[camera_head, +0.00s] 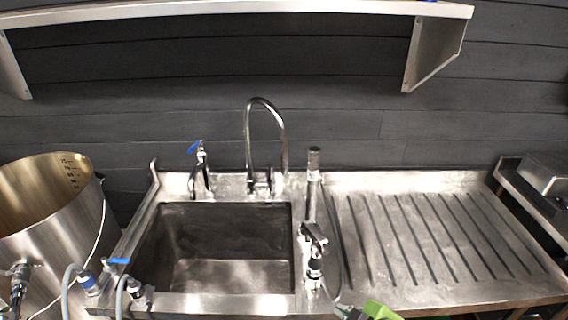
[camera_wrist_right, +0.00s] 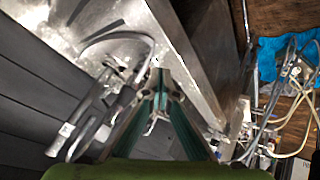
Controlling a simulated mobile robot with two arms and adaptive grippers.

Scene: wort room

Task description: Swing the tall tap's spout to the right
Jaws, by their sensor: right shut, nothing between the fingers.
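The tall tap (camera_head: 281,125) is a chrome gooseneck at the back rim of the sink (camera_head: 215,300). Its arch stands upright above the back rim, one leg at the left and one at the right. My left gripper is not in view.
A short tap with a blue lever (camera_head: 200,168) stands left of the tall tap. The ribbed drainboard (camera_head: 440,235) is clear. A steel kettle (camera_head: 50,225) stands at left; a shelf (camera_head: 240,12) hangs above.

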